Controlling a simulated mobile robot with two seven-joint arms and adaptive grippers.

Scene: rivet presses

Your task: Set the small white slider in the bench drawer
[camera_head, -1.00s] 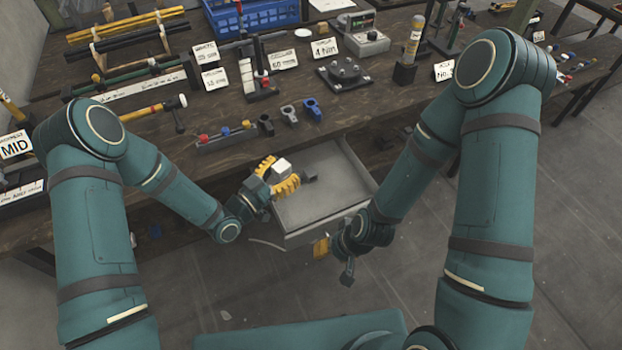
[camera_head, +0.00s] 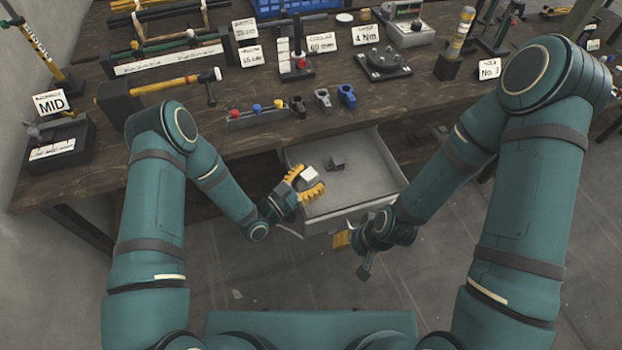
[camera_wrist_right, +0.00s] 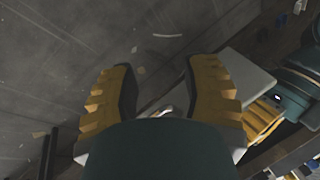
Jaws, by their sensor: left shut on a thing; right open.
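The small white slider (camera_head: 309,173) is in the yellow fingers of my left gripper (camera_head: 306,185), which is shut on it. Slider and gripper are over the left part of the open bench drawer (camera_head: 365,181). I cannot tell whether the slider touches the drawer floor. My right gripper (camera_head: 343,239) is at the drawer's front edge; in the right wrist view (camera_wrist_right: 160,85) its two fingers stand apart, with a small pale part low between them that I cannot identify.
A small dark grey block (camera_head: 337,162) lies in the drawer near its back. The drawer's right half is clear.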

